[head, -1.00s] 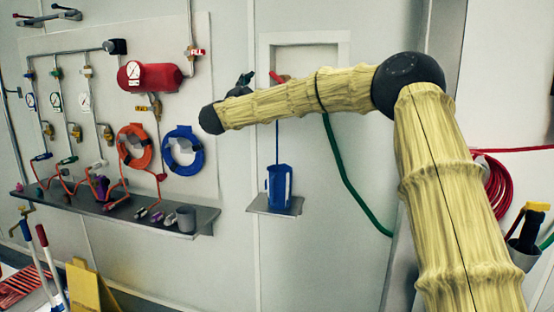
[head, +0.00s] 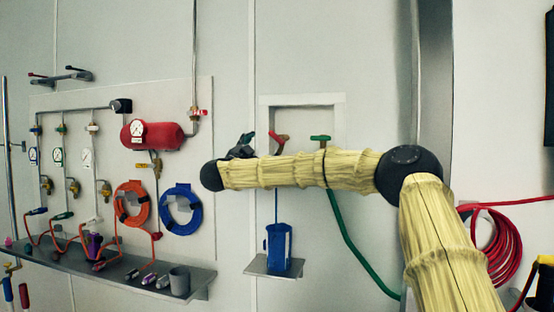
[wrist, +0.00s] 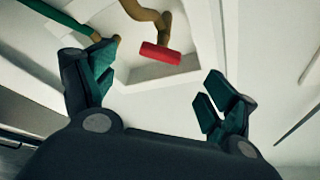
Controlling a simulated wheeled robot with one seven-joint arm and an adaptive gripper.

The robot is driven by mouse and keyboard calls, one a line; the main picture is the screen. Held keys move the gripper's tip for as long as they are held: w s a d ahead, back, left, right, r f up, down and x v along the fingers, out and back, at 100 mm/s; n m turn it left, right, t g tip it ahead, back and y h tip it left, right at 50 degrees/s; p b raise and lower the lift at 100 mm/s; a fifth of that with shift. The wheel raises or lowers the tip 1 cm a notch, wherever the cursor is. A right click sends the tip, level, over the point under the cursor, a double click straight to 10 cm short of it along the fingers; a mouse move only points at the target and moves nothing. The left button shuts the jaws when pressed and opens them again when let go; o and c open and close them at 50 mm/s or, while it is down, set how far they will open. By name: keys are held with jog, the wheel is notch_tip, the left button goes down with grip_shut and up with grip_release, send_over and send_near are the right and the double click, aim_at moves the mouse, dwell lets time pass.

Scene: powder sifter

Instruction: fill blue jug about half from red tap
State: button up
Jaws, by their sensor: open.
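The red tap (head: 279,137) is in the wall recess, left of a green tap (head: 320,139). In the wrist view its red handle (wrist: 160,53) lies crosswise at the end of a brass body, beyond my fingers and not held. The blue jug (head: 279,248) stands upright on a small wall shelf (head: 258,267) below. A thin blue line, seemingly a stream, runs from behind my arm down into the jug. The level inside cannot be made out. My gripper (head: 244,146) is open and empty, just left of the red tap in the picture; it also shows in the wrist view (wrist: 158,88).
A green hose (head: 350,235) hangs below the recess. A grey shelf (head: 195,292) with a grey cup (head: 180,280) is at left, under coiled orange and blue hoses and a red tank (head: 155,135). A red hose coil (head: 497,245) hangs at right.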

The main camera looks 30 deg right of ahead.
aim_at(275, 139)
jog(key=p+x, duration=0.3)
jog(key=x, duration=0.8)
jog(key=shift+r, duration=0.15)
jog(key=shift+s, duration=0.1)
jog(key=shift+a, duration=0.1)
jog(key=c, duration=1)
